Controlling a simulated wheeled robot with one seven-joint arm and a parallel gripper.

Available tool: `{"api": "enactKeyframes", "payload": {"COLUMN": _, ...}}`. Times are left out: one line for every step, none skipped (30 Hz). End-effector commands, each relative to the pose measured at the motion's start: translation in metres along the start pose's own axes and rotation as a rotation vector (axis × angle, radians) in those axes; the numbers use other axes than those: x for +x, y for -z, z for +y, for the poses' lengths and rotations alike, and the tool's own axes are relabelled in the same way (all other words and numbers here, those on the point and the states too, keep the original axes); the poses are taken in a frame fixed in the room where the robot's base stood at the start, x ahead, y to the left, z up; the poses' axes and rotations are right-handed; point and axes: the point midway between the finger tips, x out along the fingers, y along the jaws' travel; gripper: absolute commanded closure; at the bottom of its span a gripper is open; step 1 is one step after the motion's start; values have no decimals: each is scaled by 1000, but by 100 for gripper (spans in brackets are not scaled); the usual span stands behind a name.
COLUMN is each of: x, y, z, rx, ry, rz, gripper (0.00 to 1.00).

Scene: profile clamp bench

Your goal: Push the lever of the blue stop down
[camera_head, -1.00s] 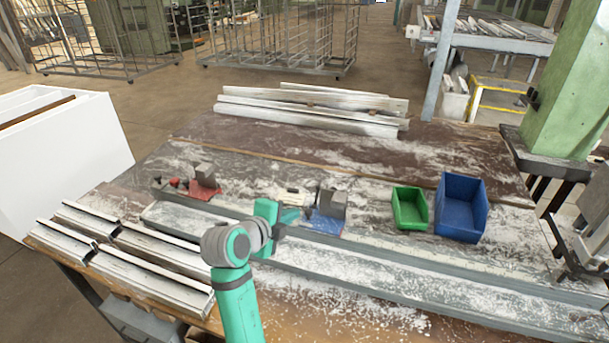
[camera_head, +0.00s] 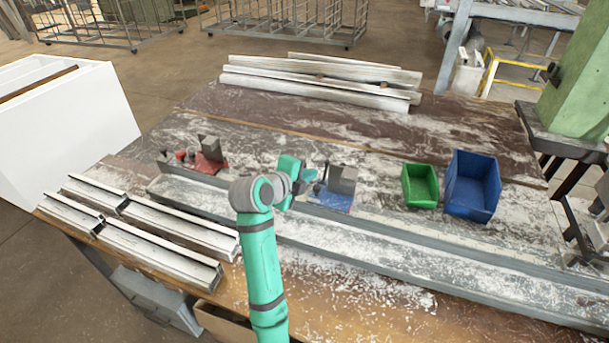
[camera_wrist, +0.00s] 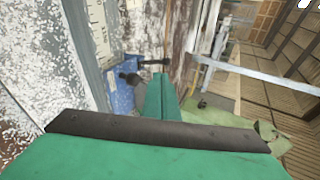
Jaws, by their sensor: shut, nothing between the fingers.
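The blue stop (camera_head: 331,201) sits on the bench rail right of centre, with a blue base and a grey block (camera_head: 343,178) on it. Its dark lever (camera_head: 322,182) stands up on the block's left side. In the wrist view, the blue base (camera_wrist: 121,97) shows left of my fingers, with dark knobbed rods near it; part of the stop is hidden behind my gripper. My gripper (camera_head: 308,177) is shut and empty, just left of the lever. In the wrist view the fingers (camera_wrist: 163,88) are together; I cannot tell whether they touch the lever.
A red stop (camera_head: 209,163) with a grey block stands further left on the rail. A green bin (camera_head: 420,186) and a blue bin (camera_head: 473,187) stand to the right. White profiles (camera_head: 160,232) lie at front left, and more (camera_head: 315,86) lie at the back.

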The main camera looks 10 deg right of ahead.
Motion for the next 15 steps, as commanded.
{"api": "enactKeyframes", "payload": {"x": 9, "y": -1, "z": 1, "rx": -2, "ry": -2, "rz": -1, "gripper": 100}}
{"api": "enactKeyframes", "payload": {"x": 15, "y": -2, "z": 1, "rx": -3, "ry": -2, "rz": -1, "gripper": 100}}
{"api": "enactKeyframes", "payload": {"x": 22, "y": -2, "z": 1, "rx": -3, "ry": -2, "rz": -1, "gripper": 100}}
{"api": "enactKeyframes", "payload": {"x": 27, "y": -2, "z": 1, "rx": -4, "ry": -2, "rz": -1, "gripper": 100}}
{"api": "enactKeyframes", "payload": {"x": 33, "y": -2, "z": 1, "rx": -4, "ry": -1, "rz": -1, "gripper": 100}}
{"api": "enactKeyframes", "payload": {"x": 40, "y": -2, "z": 1, "rx": -3, "ry": -1, "rz": -1, "gripper": 100}}
{"api": "enactKeyframes", "payload": {"x": 45, "y": -1, "z": 1, "rx": -2, "ry": -2, "rz": -1, "gripper": 100}}
{"api": "enactKeyframes", "payload": {"x": 50, "y": -2, "z": -1, "rx": -2, "ry": -1, "rz": -2, "gripper": 100}}
{"api": "enactKeyframes", "payload": {"x": 56, "y": -1, "z": -4, "rx": -1, "ry": 1, "rz": -1, "gripper": 100}}
{"api": "enactKeyframes", "payload": {"x": 60, "y": 0, "z": -5, "rx": -1, "ry": 0, "rz": 0, "gripper": 100}}
{"api": "enactKeyframes", "payload": {"x": 64, "y": 0, "z": -6, "rx": -1, "ry": 0, "rz": 1, "gripper": 100}}
{"api": "enactKeyframes", "payload": {"x": 68, "y": 0, "z": -7, "rx": -1, "ry": 0, "rz": 0, "gripper": 100}}
{"api": "enactKeyframes", "payload": {"x": 71, "y": 0, "z": -8, "rx": -1, "ry": 0, "rz": 0, "gripper": 100}}
{"api": "enactKeyframes", "payload": {"x": 74, "y": 0, "z": -9, "rx": -1, "ry": 0, "rz": 0, "gripper": 100}}
{"api": "enactKeyframes", "payload": {"x": 76, "y": 0, "z": -10, "rx": -1, "ry": 0, "rz": 0, "gripper": 100}}
